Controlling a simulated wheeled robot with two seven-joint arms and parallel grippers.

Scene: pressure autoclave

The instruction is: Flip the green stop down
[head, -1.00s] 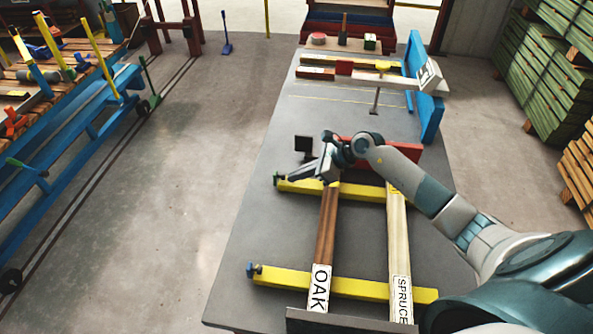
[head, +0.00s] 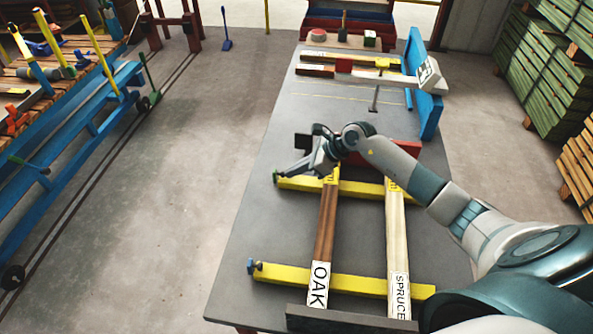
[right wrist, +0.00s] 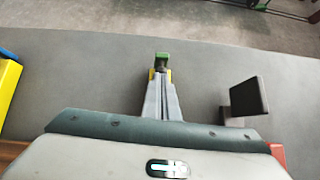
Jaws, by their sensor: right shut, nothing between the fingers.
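The green stop (head: 277,176) is a small block at the left end of the far yellow bar (head: 357,188) on the grey table. It also shows in the right wrist view (right wrist: 162,57), just beyond my fingertips. My right gripper (head: 286,176) is shut and empty, its fingers pointing left at the stop. In the right wrist view the fingertips (right wrist: 162,82) overlap the stop's lower part; I cannot tell whether they touch it. The stop's exact tilt is too small to make out. My left gripper is not in view.
An OAK board (head: 324,235) and a SPRUCE board (head: 397,240) lie across both yellow bars. The near bar (head: 330,281) has a blue stop (head: 251,267) at its left end. A dark square plate (right wrist: 245,97) stands beside my right gripper. The table's left strip is clear.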

